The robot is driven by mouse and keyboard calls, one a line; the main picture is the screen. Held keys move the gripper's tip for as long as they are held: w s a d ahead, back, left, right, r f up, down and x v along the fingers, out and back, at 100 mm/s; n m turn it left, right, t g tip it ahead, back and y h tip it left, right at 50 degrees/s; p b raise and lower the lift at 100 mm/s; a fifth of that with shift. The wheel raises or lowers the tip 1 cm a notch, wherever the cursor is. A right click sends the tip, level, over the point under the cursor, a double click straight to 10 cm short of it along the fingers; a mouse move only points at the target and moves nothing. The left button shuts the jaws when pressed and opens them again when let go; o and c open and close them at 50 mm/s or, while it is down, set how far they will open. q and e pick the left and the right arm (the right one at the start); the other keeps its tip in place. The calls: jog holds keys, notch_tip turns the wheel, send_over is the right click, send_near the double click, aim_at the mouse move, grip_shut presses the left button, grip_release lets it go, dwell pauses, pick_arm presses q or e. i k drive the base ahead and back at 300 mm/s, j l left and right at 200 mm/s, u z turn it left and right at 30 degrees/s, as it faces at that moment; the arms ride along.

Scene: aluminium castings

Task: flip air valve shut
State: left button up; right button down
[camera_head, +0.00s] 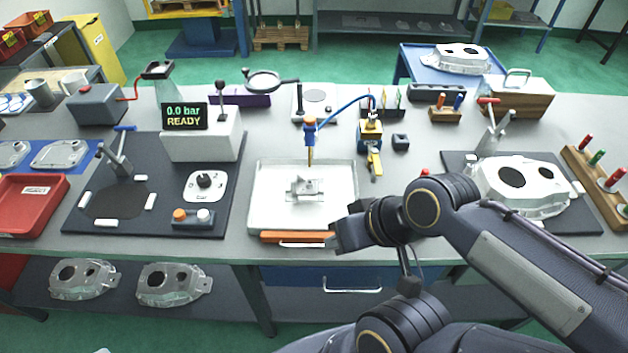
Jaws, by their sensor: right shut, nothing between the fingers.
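The air valve (370,132) is a small yellow unit toward the back middle of the bench. Its yellow lever (375,164) points down toward the bench's front. A blue hose (340,107) runs from the valve to a blue and orange nozzle (310,138) upright over a white tray (257,215). My right gripper (340,236) is shut and empty near the tray's front right corner, in front of the valve and apart from it. My left gripper is not in view.
A display (184,115) reads 0.0 bar READY. A casting (550,188) sits on a dark fixture plate at right, behind my right arm. A small dark block (400,141) stands just right of the valve. An orange-handled tool (285,237) lies at the tray's front.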

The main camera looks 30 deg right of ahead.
aim_at(374, 152)
jog(key=l+z, duration=0.15)
jog(key=z, duration=1.35)
jog(key=i+u, duration=0.15)
jog(key=u, duration=0.3)
jog(key=i+u, duration=0.15)
jog(key=u, duration=0.35)
jog(key=k+l, duration=0.05)
